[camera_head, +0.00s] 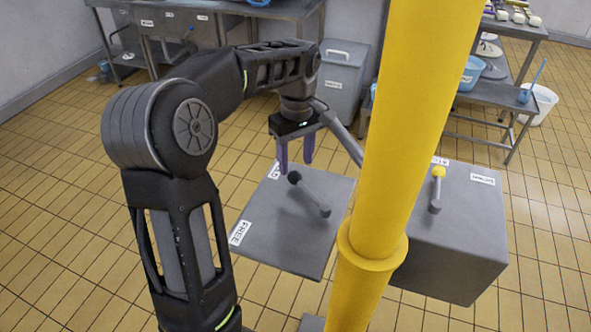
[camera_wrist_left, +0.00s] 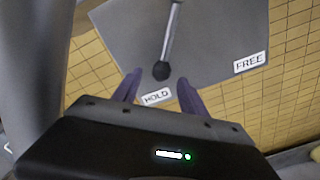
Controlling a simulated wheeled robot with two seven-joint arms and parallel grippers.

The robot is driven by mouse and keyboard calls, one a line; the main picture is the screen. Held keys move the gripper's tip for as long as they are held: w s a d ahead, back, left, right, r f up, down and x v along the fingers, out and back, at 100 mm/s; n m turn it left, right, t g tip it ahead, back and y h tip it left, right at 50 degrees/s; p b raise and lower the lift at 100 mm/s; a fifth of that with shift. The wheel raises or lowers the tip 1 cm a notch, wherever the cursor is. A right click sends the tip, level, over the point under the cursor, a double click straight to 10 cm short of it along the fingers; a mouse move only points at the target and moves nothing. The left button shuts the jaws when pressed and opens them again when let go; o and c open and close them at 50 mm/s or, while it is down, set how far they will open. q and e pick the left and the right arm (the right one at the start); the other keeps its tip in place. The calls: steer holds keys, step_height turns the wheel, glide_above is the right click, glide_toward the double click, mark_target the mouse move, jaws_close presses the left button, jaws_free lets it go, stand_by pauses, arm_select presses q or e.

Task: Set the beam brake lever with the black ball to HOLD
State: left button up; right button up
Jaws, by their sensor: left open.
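The beam brake lever is a grey rod with a black ball (camera_head: 294,178) at its tip, on a grey box top (camera_head: 285,250) in the head view. The ball (camera_wrist_left: 161,71) lies beside the HOLD label (camera_wrist_left: 157,97) in the left wrist view, the rod leaning to that side. The FREE label (camera_head: 240,233) is further off; it also shows in the wrist view (camera_wrist_left: 250,62). My left gripper (camera_head: 296,164) is open, its purple fingers just above the ball. In the wrist view its fingertips (camera_wrist_left: 158,80) appear either side of the ball; contact cannot be told. My right gripper is not in view.
A thick yellow post (camera_head: 400,140) stands right of the lever box and hides part of the scene. Beyond it, a second grey box (camera_head: 450,245) carries a yellow-ball lever (camera_head: 437,190). Steel tables, a grey bin (camera_head: 342,75) and tubs stand behind. Tiled floor shows at left.

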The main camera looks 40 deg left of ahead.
arm_select(q)
step_height(320, 180, up, 4)
steer(key=shift+f, duration=0.25)
stand_by(0.5)
